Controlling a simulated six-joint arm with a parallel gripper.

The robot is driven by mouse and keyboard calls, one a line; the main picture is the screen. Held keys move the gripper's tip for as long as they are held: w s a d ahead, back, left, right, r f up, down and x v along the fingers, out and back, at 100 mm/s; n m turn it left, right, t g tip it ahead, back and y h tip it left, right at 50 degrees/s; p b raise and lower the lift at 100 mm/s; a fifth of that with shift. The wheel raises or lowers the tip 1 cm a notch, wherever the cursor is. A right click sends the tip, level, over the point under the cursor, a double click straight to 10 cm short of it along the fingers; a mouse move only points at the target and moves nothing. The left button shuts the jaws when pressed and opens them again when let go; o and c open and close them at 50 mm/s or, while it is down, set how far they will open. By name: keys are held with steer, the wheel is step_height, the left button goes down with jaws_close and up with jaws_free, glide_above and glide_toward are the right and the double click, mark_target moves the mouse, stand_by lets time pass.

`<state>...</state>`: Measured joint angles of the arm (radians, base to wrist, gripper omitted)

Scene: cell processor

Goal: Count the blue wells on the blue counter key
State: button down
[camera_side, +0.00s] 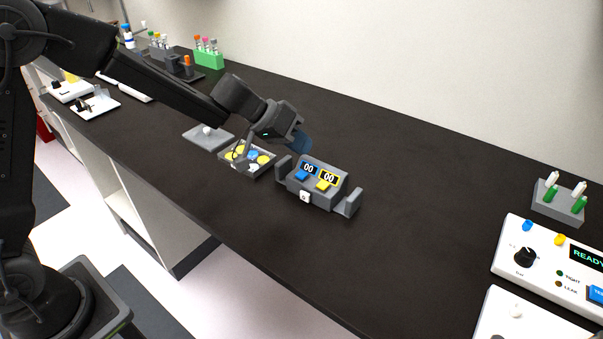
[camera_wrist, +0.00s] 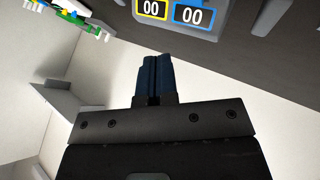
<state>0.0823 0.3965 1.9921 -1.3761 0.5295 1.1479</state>
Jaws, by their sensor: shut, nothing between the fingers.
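The grey counter (camera_side: 336,198) stands on the dark bench, with a blue-framed display (camera_side: 309,168) and a yellow-framed display (camera_side: 329,177), both reading 00. The blue key (camera_side: 302,176) sits below the blue display, and the yellow key (camera_side: 323,185) is to its right. The grey well tray (camera_side: 262,172), left of the counter, holds yellow, blue and white wells, partly hidden by my arm. My gripper (camera_side: 303,144) is shut and empty, above and behind the counter's left side in the side view. In the wrist view, its blue fingers (camera_wrist: 154,75) are together; both displays show at the top edge and the keys are not visible.
A grey lid with a white knob (camera_side: 207,131) lies left of the tray. A green tube rack (camera_side: 209,60) stands at the back left. A tube block (camera_side: 558,204) and a white READY device (camera_side: 545,256) stand at the right. Bench between is clear.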

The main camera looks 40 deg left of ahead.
mark_target(315, 173)
steer(key=shift+f, duration=1.8)
steer(key=shift+f, duration=0.1)
stand_by(0.6)
steer(key=shift+f, duration=0.3)
steer(key=shift+f, duration=0.4)
stand_by(0.6)
steer(key=shift+r, duration=0.8)
steer(key=shift+r, duration=0.15)
steer(key=shift+r, duration=2.4)
